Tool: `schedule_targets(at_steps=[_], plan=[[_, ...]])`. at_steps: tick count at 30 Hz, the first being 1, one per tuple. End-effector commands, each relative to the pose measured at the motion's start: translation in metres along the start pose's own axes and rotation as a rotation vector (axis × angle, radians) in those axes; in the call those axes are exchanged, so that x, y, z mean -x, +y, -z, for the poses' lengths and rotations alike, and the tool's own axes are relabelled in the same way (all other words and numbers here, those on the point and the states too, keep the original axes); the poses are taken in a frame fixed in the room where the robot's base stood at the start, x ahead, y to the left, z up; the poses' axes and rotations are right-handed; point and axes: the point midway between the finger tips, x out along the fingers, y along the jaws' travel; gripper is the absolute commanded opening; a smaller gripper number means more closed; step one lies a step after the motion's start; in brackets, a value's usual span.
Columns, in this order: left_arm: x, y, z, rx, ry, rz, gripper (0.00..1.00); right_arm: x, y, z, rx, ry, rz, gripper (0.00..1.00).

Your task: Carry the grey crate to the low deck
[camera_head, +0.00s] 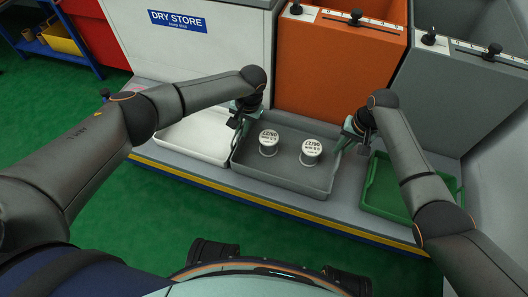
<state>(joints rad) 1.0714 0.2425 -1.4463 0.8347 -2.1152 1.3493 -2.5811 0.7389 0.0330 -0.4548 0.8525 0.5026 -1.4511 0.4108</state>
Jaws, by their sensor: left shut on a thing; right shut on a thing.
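The grey crate (283,181) is in the middle of the head view, level, with two white-topped round cans, the left one (268,141) and the right one (311,152), standing inside. My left gripper (238,122) is shut on the crate's left rim. My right gripper (345,141) is shut on its right rim. The crate is over the low grey deck (345,208) with the yellow front edge; I cannot tell whether its bottom touches it. The fingertips are small and partly hidden.
A white tray (190,148) lies left of the crate and a green tray (385,200) right of it. An orange bin (335,75), a grey bin (455,100) and a white DRY STORE unit (205,50) stand behind. Green floor lies in front.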

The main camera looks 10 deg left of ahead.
Motion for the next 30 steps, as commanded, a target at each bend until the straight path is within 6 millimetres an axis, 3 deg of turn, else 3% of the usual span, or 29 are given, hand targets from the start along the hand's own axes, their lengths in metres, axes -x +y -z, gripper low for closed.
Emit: schedule_targets(at_steps=[5,6,13,23,30], plan=[[-0.008,-0.002,-0.003,0.001,-0.001,0.003,0.00,-0.001,0.002,0.001,-0.001,0.000,-0.003,0.00],[-0.010,-0.002,-0.004,0.001,-0.003,0.003,0.15,-0.002,0.003,-0.001,-0.001,-0.003,-0.005,0.15],[-0.010,-0.003,-0.004,0.002,-0.006,0.006,0.41,-0.002,0.002,0.000,0.000,-0.002,-0.002,0.41],[-0.006,-0.004,-0.004,0.003,-0.009,0.007,0.42,-0.001,0.000,0.000,0.000,-0.001,0.000,0.42],[0.029,-0.002,-0.001,0.000,0.002,0.003,0.42,0.004,-0.001,0.000,0.000,-0.001,0.000,0.42]])
